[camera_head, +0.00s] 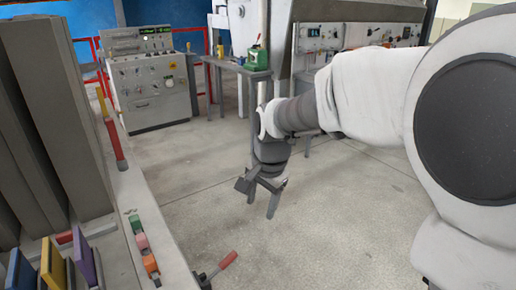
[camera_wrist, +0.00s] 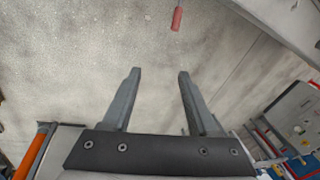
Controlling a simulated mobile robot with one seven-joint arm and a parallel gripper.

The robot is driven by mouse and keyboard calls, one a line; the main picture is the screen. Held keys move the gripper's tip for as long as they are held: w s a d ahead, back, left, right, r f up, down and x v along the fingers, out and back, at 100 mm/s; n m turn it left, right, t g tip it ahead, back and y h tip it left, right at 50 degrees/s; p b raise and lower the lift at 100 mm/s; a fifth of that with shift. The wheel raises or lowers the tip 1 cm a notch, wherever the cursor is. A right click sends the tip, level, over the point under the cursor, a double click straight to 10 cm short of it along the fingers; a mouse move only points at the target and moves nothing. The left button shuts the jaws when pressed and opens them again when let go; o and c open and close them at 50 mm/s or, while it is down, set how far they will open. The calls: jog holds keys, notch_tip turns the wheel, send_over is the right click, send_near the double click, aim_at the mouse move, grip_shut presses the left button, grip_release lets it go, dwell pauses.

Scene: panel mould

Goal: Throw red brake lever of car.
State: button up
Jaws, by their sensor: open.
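A lever with a red grip (camera_head: 228,260) and a dark base sticks out from the side of the grey car (camera_head: 128,195), low in the head view. A red grip (camera_wrist: 177,19) also shows near the top edge of the wrist view, beyond my fingertips; its base is hard to make out there. My gripper (camera_head: 261,197) hangs over the floor, above and to the right of the lever in the head view, clear of it. In the wrist view my gripper (camera_wrist: 159,74) is open, with nothing between its fingers.
Upright grey panels (camera_head: 60,110) and a red-and-yellow upright handle (camera_head: 113,145) stand on the car. Coloured blocks (camera_head: 145,250) line its edge. The floor around my gripper is clear.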

jog(key=m+b, duration=0.2)
send_near(235, 251)
jog(key=shift+g, duration=0.4)
jog(key=f, duration=0.3)
jog(key=w+f+b, duration=0.1)
jog(key=f, duration=0.3)
jog(key=w+a+f+b, duration=0.1)
jog(key=f, duration=0.3)
jog(key=shift+a+f, duration=0.1)
jog(key=shift+f, duration=0.1)
grip_shut()
dwell(0.4)
